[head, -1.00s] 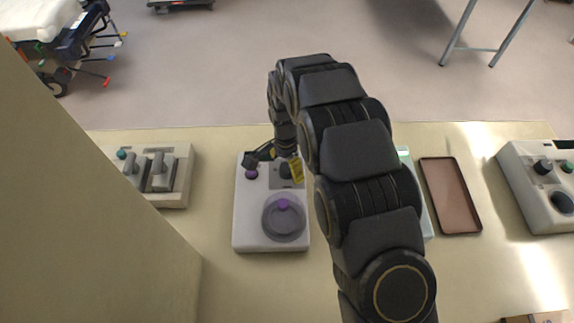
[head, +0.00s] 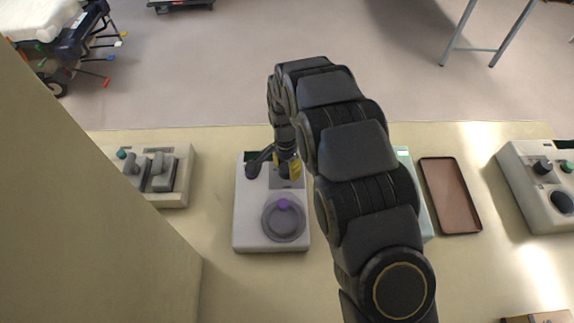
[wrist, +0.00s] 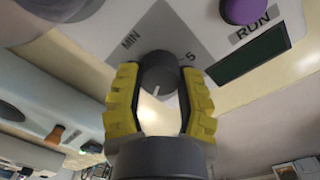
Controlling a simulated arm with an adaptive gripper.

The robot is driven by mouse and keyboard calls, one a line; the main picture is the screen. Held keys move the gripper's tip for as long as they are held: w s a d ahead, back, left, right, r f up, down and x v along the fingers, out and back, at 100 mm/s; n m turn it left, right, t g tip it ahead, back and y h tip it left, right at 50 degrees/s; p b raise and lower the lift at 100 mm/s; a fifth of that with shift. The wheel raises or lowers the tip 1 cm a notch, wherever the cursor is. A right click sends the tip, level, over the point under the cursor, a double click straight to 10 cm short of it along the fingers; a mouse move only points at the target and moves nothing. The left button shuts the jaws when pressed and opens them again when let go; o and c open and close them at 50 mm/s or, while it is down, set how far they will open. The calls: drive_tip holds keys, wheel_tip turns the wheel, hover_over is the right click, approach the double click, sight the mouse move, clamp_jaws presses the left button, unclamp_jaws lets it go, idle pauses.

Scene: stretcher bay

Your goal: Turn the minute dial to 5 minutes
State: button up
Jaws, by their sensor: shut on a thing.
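The minute dial (wrist: 158,72) is a dark round knob on a grey diamond panel marked MIN and 5. A short white pointer line on the knob points towards the bottom of the wrist view, away from the 5 mark at its right. My gripper (wrist: 160,92) is shut on the dial, with a yellow-padded finger on each side. In the head view my gripper (head: 287,172) is over the top right of the white device (head: 245,225), and the knob is mostly hidden there.
A purple RUN button (wrist: 243,10) and a dark display (wrist: 250,55) sit beside the dial. A lever unit (head: 172,190) stands left, a brown tray (head: 452,197) right.

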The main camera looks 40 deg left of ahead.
drive_tip(key=n, duration=0.6)
drive_tip(key=shift+f, duration=0.1)
drive_tip(key=n, duration=0.6)
drive_tip(key=shift+s, duration=0.1)
drive_tip(key=n, duration=0.6)
drive_tip(key=shift+n+y, duration=0.3)
drive_tip(key=shift+n, duration=0.1)
drive_tip(key=n, duration=0.5)
drive_tip(key=shift+s+n, duration=0.1)
drive_tip(key=shift+n, duration=0.2)
drive_tip(key=o, duration=1.1)
drive_tip(key=shift+o, duration=0.2)
